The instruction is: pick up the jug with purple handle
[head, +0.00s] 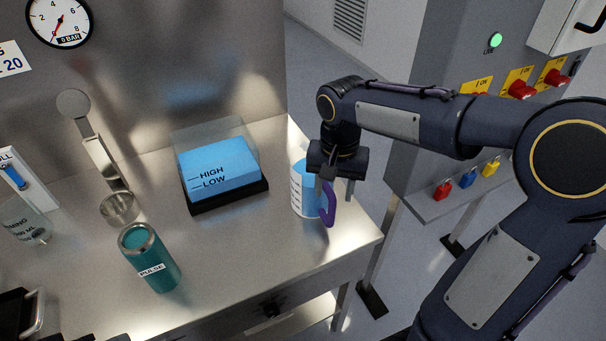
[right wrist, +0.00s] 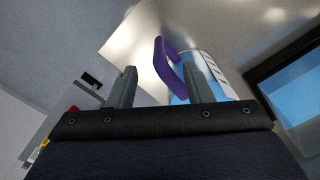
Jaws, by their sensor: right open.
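The jug (head: 304,190) stands upright near the right end of the metal counter. It has a pale body with blue contents and a purple handle (head: 329,204) facing right and toward me. My right gripper (head: 335,188) points down over the handle side and hides part of the jug's top. In the right wrist view the gripper (right wrist: 158,90) is open. The purple handle (right wrist: 166,62) shows between its two fingers, with the jug body (right wrist: 205,72) behind the right finger. Whether a finger touches the jug cannot be told. My left gripper is not in view.
A clear tank with blue liquid (head: 218,168) on a black base stands left of the jug. A teal PULSE tumbler (head: 150,260) and a small metal cup (head: 119,208) are farther left. The counter's right edge is close to the jug. A panel with padlocks (head: 467,180) stands right.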

